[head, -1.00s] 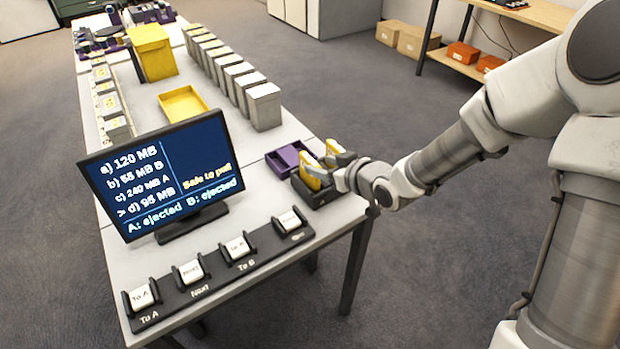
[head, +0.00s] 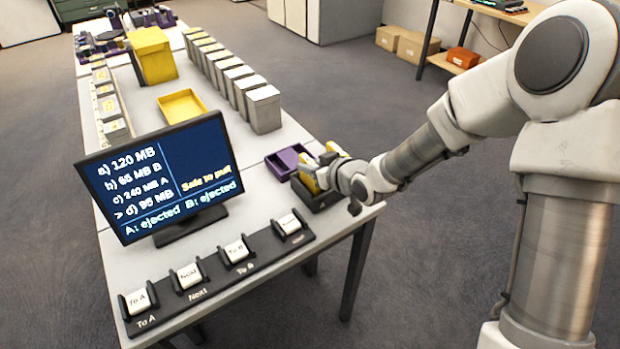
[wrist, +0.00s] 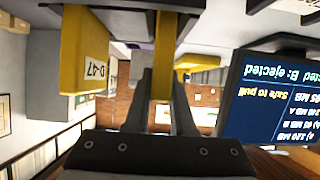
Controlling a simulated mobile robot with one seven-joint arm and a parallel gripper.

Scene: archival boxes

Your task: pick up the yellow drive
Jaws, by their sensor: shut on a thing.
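Two yellow drives stand at a dark dock (head: 322,202) on the table's right edge. My gripper (head: 322,176) is at the nearer yellow drive (head: 308,179). In the wrist view, which is upside down, my gripper (wrist: 163,90) is shut on a yellow drive (wrist: 164,58), with one finger on each side. The other yellow drive (head: 336,149), labelled D-47, shows beside it in the wrist view (wrist: 82,55) and is apart from my fingers. I cannot tell whether the held drive is still seated in its slot.
The monitor (head: 160,185) reads "Safe to pull" and "A: ejected B: ejected". A purple tray (head: 287,160) stands just behind the dock. A row of keys (head: 215,270) lines the front edge. An empty yellow tray (head: 182,105) and grey boxes (head: 264,110) stand farther back.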

